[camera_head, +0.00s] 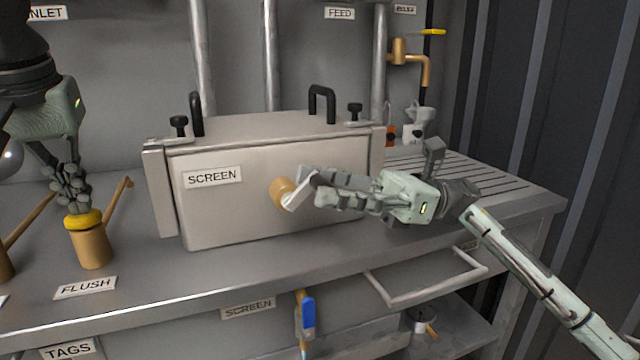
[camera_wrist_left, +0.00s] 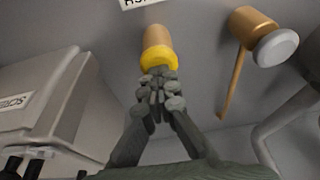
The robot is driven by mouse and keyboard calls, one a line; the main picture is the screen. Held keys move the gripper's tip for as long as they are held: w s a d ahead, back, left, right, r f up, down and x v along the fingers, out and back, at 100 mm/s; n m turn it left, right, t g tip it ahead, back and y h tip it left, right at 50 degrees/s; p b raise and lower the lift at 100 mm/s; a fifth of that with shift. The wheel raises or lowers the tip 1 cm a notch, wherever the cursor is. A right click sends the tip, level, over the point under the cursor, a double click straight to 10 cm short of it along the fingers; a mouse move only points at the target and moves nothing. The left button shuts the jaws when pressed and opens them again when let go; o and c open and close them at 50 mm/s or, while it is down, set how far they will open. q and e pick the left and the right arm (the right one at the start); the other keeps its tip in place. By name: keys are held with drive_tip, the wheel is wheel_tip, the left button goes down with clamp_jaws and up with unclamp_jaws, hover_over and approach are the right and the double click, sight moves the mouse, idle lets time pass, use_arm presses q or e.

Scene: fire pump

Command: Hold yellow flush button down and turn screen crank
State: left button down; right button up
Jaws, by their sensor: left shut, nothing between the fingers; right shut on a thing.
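The yellow flush button (camera_head: 82,218) tops a brass cylinder (camera_head: 91,247) behind the FLUSH label. My left gripper (camera_head: 77,205) is shut and empty, pointing down with its fingertips at the button's top. In the left wrist view the fingertips (camera_wrist_left: 160,85) meet the yellow button (camera_wrist_left: 158,58); how far it is pressed I cannot tell. The screen crank (camera_head: 284,193) has a brass hub and a pale arm on the front of the SCREEN box (camera_head: 240,215). My right gripper (camera_head: 318,187) is shut on the crank's handle, whose grip is mostly hidden by the fingers.
Black handles (camera_head: 322,103) and clamp knobs (camera_head: 179,124) stand on the box top. A brass lever (camera_head: 119,200) rises beside the flush cylinder. A blue-handled valve (camera_head: 307,313) hangs below the bench edge. A wire frame (camera_head: 425,293) juts out at the right front.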

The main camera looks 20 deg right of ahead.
drive_tip(key=shift+s+a+f+g, duration=0.1)
drive_tip(key=shift+s+a+g, duration=0.1)
drive_tip(key=shift+s+g, duration=0.15)
drive_tip(key=o, duration=1)
drive_tip(key=shift+w+d, duration=0.1)
drive_tip(key=shift+d, duration=0.05)
drive_tip(key=r+v, duration=0.1)
drive_tip(key=v, duration=0.4)
drive_tip(key=r+v, duration=0.1)
drive_tip(key=v, duration=0.5)
drive_tip(key=r+v, duration=0.1)
drive_tip(key=v, duration=0.4)
drive_tip(key=shift+d, duration=0.6)
